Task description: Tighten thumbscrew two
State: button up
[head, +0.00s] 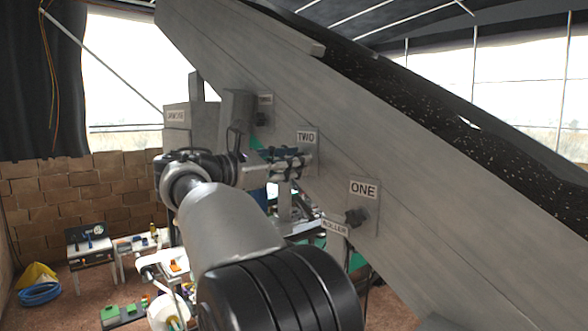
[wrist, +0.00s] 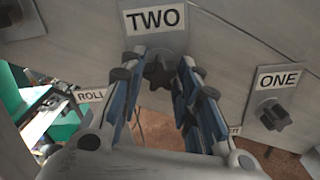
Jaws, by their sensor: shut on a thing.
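Thumbscrew two (wrist: 158,74) is a dark lobed knob on a grey plate, just below the white label TWO (wrist: 155,19). My gripper (wrist: 158,76) is shut on it, with one blue-lined finger on each side of the knob. In the head view my gripper (head: 299,163) reaches from the left to the plate under the TWO label (head: 307,137). The knob itself is hidden there behind the fingers. How tight the screw is cannot be told.
Thumbscrew one (head: 354,217) sits lower right on the sloping grey beam (head: 440,210); another knob (head: 262,118) sits upper left under its label. A grey box (head: 178,118) stands left of my gripper. A ROLLER label (head: 334,227) is below. Small tables (head: 92,245) stand farther back.

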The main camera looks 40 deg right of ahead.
jog(key=m+b, duration=0.4)
jog(key=m, duration=0.5)
jog(key=o, duration=1)
jog(key=shift+o, duration=0.2)
jog(key=shift+a, duration=0.1)
jog(key=a, duration=0.4)
jog(key=shift+s, duration=0.2)
jog(key=shift+d+p, duration=0.1)
jog(key=shift+p, duration=0.2)
